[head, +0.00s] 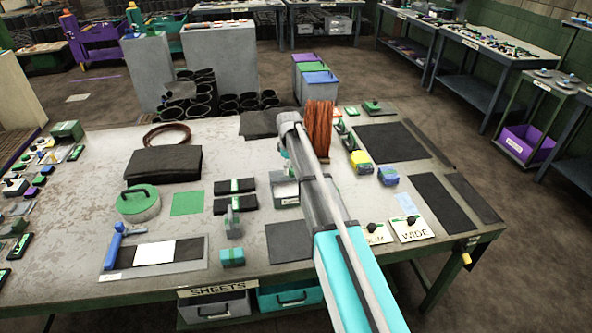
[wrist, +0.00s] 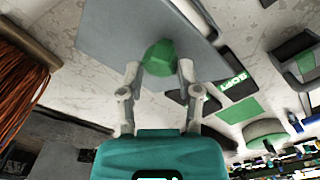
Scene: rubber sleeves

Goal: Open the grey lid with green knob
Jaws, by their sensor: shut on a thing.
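The grey lid (wrist: 105,30) fills the top of the wrist view, close to the camera. Its faceted green knob (wrist: 158,58) stands between the two fingers of my gripper (wrist: 158,70), which is shut on it. In the head view my arm hides the fingers, the knob and most of the lid. A small light-grey box (head: 285,192) shows partly beside my arm, on the table. I cannot tell how far the lid stands from what is under it.
A spool of orange-brown cord (head: 320,128) stands close to the right of my arm. Black sleeves (head: 235,203) and a round green-topped tin (head: 138,203) lie to the left on the worktable (head: 95,160). Black mats (head: 390,142) cover the right side.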

